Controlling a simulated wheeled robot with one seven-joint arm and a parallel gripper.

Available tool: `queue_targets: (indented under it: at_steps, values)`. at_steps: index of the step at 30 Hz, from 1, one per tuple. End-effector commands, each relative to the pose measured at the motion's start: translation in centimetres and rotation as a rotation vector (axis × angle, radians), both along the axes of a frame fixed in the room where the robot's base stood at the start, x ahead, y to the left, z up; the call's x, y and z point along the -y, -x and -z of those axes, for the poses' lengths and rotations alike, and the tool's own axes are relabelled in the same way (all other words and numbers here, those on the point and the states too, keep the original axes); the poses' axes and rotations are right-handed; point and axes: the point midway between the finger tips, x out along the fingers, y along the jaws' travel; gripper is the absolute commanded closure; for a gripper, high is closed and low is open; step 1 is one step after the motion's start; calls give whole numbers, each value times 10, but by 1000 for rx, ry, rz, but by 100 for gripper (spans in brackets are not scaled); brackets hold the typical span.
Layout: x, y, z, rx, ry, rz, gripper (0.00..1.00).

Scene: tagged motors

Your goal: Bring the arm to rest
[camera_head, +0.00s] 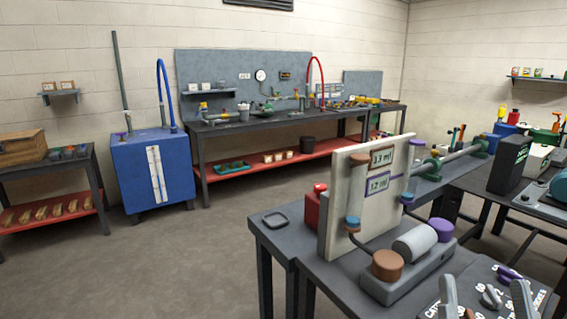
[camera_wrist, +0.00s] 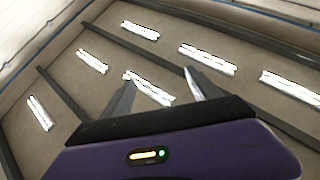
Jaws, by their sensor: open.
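My gripper (camera_wrist: 160,78) shows in the wrist view with its two grey fingers spread apart and nothing between them. It points up toward the ceiling (camera_wrist: 185,85) with its several bright strip lights. In the head view, two grey upright prongs at the bottom right edge look like the fingers of my gripper (camera_head: 482,281), in front of the near table. The rest of my arm is out of view or cut off.
The near grey table (camera_head: 275,238) carries an upright pale panel (camera_head: 340,205) with tags and a motor-like assembly (camera_head: 415,243). A dark bench (camera_head: 480,185) stands at the right. A blue cabinet (camera_head: 130,180) and long workbench (camera_head: 225,130) line the back wall. The floor (camera_head: 165,270) at left is clear.

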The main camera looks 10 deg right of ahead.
Motion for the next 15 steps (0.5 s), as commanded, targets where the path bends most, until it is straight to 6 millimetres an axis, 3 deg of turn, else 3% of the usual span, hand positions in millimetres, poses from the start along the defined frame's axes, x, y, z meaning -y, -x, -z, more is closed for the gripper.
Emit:
queue_targets:
  at_steps: [1, 6, 11, 15]
  values:
    - [-7, 7, 20, -67, -46, -18, 29]
    - [-27, 37, 81, -270, -155, -68, 29]
    - [-48, 77, 129, -463, -226, -128, 29]
    - [-64, 121, 161, -627, -255, -184, 29]
